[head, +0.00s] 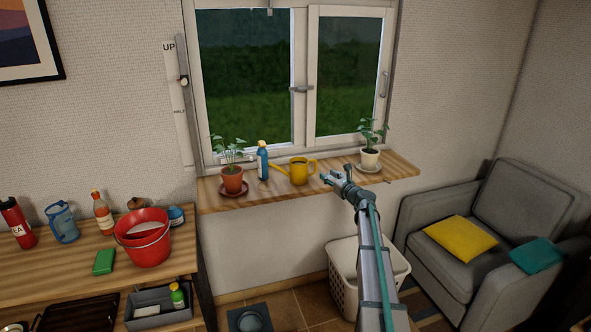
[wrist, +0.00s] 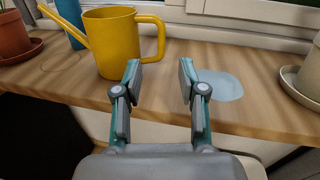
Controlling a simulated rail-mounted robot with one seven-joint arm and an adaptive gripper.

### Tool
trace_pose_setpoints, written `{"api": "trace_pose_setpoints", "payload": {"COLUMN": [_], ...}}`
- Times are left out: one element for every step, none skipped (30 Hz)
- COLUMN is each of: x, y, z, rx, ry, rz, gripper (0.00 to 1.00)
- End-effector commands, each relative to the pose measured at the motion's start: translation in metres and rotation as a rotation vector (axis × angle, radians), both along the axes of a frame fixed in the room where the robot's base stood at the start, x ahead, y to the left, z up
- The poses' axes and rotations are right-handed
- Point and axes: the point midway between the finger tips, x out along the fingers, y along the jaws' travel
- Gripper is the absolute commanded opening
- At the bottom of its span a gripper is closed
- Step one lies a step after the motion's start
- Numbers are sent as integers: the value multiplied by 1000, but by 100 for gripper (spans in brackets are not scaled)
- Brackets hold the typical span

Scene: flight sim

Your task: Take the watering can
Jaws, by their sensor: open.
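The yellow watering can (head: 299,171) stands upright on the wooden windowsill, its spout pointing left and its handle on the right. It also shows in the wrist view (wrist: 111,45), upper left, handle toward my gripper. My gripper (head: 328,175) is at the sill's front, just right of the can. In the wrist view my gripper (wrist: 160,75) is open, with nothing between its fingers. The left finger lies just in front of and below the can's handle in the picture; I cannot tell whether they touch.
A blue bottle (head: 262,161) and a potted plant (head: 233,180) stand left of the can; another plant pot (head: 369,159) stands right. A pale blue patch (wrist: 220,85) lies on the sill by the right finger. A white basket (head: 345,265) stands below. The window is above the sill.

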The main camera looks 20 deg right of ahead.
Motion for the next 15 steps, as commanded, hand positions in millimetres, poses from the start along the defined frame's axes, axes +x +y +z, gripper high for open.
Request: {"api": "trace_pose_setpoints", "payload": {"x": [0, 0, 1, 3, 5, 8, 12, 15, 21, 25, 30, 36, 40, 44, 49], "y": [-1, -1, -1, -1, -1, 0, 0, 1, 2, 3, 3, 4, 5, 5, 6], "z": [0, 0, 0, 0, 0, 1, 1, 1, 1, 1, 1, 1, 1, 1, 1], "rx": [20, 31, 42, 49, 54, 58, 59, 59, 59, 58, 58, 57, 57, 56, 56], "ry": [3, 6, 8, 11, 12, 12, 13, 13, 13, 13, 13, 12, 12, 12, 12], "rz": [-5, -7, -8, -8, -7, -7, -6, -6, -5, -5, -5, -5, -5, -5, -6], "gripper": [41, 41, 41, 41, 41, 41, 41, 41, 41, 41, 41, 41, 41, 41, 41]}}
